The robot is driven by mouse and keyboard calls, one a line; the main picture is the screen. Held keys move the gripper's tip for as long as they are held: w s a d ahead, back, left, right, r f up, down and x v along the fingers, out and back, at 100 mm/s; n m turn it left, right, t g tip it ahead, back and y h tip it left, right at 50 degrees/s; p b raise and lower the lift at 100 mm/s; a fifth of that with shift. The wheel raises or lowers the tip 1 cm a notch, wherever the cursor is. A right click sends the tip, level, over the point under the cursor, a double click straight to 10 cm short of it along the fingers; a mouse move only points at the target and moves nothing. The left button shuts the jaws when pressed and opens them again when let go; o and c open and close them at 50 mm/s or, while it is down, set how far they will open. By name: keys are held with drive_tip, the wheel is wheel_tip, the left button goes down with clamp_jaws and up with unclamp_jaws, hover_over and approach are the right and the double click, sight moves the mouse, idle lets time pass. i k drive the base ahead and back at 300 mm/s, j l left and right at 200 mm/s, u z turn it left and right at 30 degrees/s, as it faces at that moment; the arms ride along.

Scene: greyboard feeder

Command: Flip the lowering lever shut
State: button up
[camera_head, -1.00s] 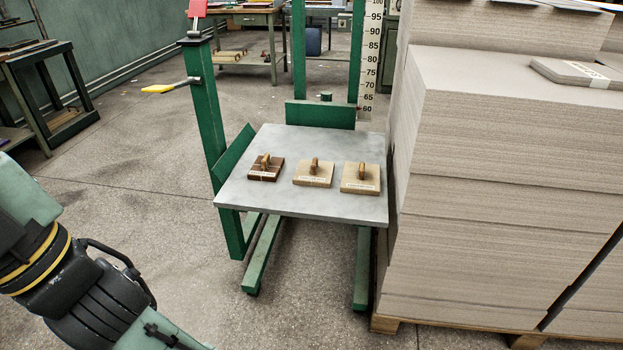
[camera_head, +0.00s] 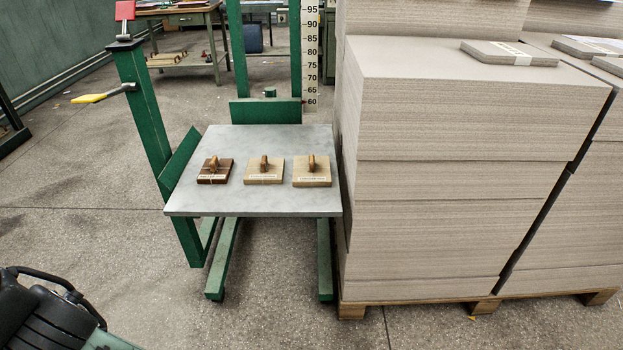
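A lever with a yellow grip (camera_head: 88,98) sticks out to the left from the green post (camera_head: 140,110) of the lift table. A red plate (camera_head: 125,10) stands upright on top of the same post. I cannot tell from its look alone which of the two is the lowering lever. The grey tabletop (camera_head: 270,197) is level. Part of my arm shows at the bottom left, well below and apart from the post. My gripper is out of the picture.
Three wooden blocks with handles (camera_head: 264,170) sit in a row on the tabletop. Tall greyboard stacks (camera_head: 430,140) on a wooden pallet (camera_head: 410,300) stand close on the right. A scale (camera_head: 311,60) rises behind the table. The floor (camera_head: 90,220) left of the table is clear.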

sight(126, 10)
drive_tip(key=i+l+u, duration=0.2)
drive_tip(key=i, duration=0.2)
drive_tip(key=i+u, duration=0.25)
drive_tip(key=i, duration=0.15)
drive_tip(key=i+l+u, duration=0.2)
drive_tip(key=i+l, duration=0.1)
drive_tip(key=i, duration=0.05)
